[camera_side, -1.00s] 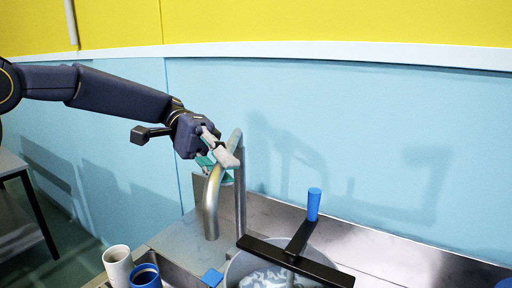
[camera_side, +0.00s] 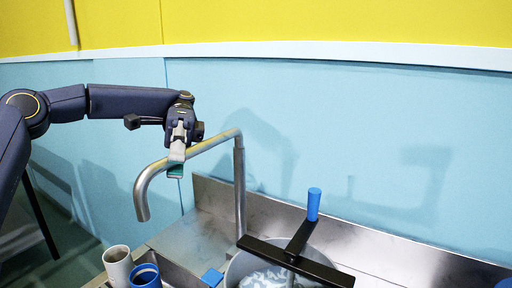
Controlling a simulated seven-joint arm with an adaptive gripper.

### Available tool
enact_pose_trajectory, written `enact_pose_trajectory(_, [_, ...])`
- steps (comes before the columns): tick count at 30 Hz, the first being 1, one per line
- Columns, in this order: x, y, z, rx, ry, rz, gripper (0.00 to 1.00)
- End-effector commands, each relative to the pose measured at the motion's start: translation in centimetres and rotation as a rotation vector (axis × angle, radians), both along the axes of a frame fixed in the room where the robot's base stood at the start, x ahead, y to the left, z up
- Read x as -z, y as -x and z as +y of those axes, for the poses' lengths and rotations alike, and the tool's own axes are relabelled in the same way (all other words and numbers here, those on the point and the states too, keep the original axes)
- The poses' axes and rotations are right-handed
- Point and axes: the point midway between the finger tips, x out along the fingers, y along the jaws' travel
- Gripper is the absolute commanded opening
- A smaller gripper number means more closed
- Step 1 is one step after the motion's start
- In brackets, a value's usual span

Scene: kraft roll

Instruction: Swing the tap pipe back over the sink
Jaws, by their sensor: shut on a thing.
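The tap pipe (camera_side: 205,145) is a grey metal tube running from an upright post (camera_side: 240,190) leftward to a downturned spout (camera_side: 142,205). My gripper (camera_side: 177,162) is shut on the pipe along its horizontal stretch, nearer the bend than the post. Its pale fingers with green tips come down over the tube and hide a short part of it. The metal sink basin (camera_side: 180,272) shows only partly at the bottom left. In the picture the spout end hangs above and behind the cups there; its exact place over the basin I cannot tell.
A white cup (camera_side: 118,264) and a blue cup (camera_side: 146,276) stand at the bottom left. A blue block (camera_side: 212,277) lies beside a grey round pot (camera_side: 240,268) with a black crossbar (camera_side: 300,262) and a blue-topped handle (camera_side: 314,203). The wall is close behind.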

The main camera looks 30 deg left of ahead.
Motion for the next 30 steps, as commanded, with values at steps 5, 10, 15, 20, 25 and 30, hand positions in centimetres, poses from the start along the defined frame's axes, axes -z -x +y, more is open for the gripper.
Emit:
enact_pose_trajectory(5, [-0.01, -0.02, 0.18, 0.012, 0.001, 0.0, 0.0])
enact_pose_trajectory(10, [-0.02, -0.01, 0.18, 0.013, 0.0, 0.0, 0.0])
enact_pose_trajectory(15, [-0.01, -0.01, 0.15, 0.013, 0.001, 0.0, 0.0])
enact_pose_trajectory(20, [-0.01, 0.0, 0.15, 0.013, 0.001, 0.0, 0.34])
enact_pose_trajectory(25, [0.0, 0.0, 0.16, 0.013, 0.001, 0.0, 0.45])
enact_pose_trajectory(30, [0.0, 0.0, 0.16, 0.013, 0.001, 0.0, 0.45])
